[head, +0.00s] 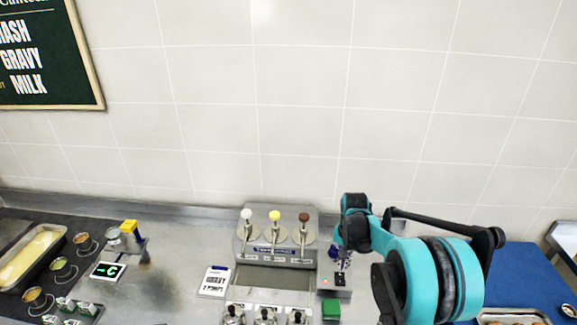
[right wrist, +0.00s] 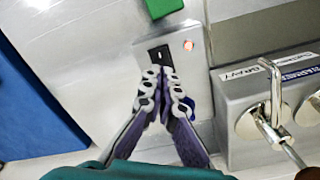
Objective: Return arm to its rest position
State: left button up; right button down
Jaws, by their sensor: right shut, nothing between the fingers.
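My right arm, teal and black, reaches in from the lower right of the head view. Its gripper (head: 340,256) points down over a small grey switch panel (head: 336,284) just right of the pump dispenser. In the right wrist view the two gripper fingers (right wrist: 164,84) are together with nothing between them. Their tips lie over the lower part of the panel's black switch plate (right wrist: 159,56); I cannot tell whether they touch it. A small red light (right wrist: 188,45) glows beside the plate. My left gripper is not in view.
A pump dispenser (head: 276,252) with white, yellow and brown knobs stands left of the gripper. A green block (head: 331,308) lies in front of the panel. A gravy card (head: 215,281), small scale (head: 107,270) and food tray (head: 31,257) are farther left. A blue surface (head: 525,280) lies right.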

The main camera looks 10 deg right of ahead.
jog(key=s+a+r+n+t+b, duration=0.2)
jog(key=s+a+r+b, duration=0.1)
jog(key=s+a+r, duration=0.15)
jog(key=s+a+n+t+b, duration=0.2)
jog(key=s+n+b, duration=0.1)
jog(key=s, duration=0.6)
jog(key=s+a+f+n+t+b, duration=0.1)
jog(key=s+a+n+t+b, duration=0.2)
jog(key=s, duration=0.5)
jog(key=shift+s+a+n, duration=0.25)
jog(key=shift+s+n, duration=0.15)
jog(key=shift+n, duration=0.1)
